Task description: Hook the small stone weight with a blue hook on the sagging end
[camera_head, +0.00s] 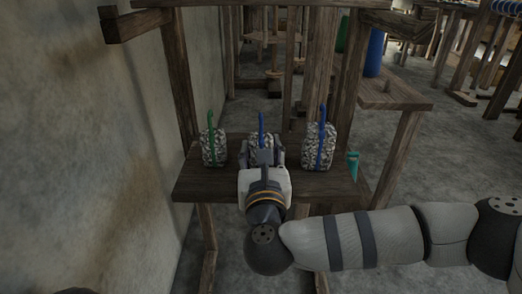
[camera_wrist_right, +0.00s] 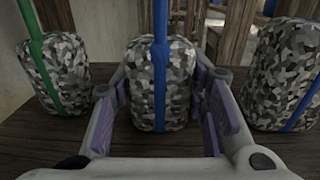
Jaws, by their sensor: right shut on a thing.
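The middle stone weight (camera_head: 256,139) is a grey, mottled block with an upright blue hook (camera_head: 262,122). It stands on the wooden bench, and in the right wrist view (camera_wrist_right: 145,85) it looks narrower than the stone on the right. My right gripper (camera_head: 264,158) comes at it from the front, with one finger on each side, and is shut on it. In the right wrist view the fingers (camera_wrist_right: 162,108) flank its lower part. My left gripper is not in view. I cannot make out the sagging end.
A stone with a green hook (camera_head: 213,152) stands to the left, and a larger blue-hooked stone (camera_head: 311,150) to the right, both close by on the bench (camera_head: 205,187). A teal object (camera_head: 352,165) is at the bench's right end. Wooden posts (camera_head: 320,60) rise behind. A wall (camera_head: 90,150) borders the left.

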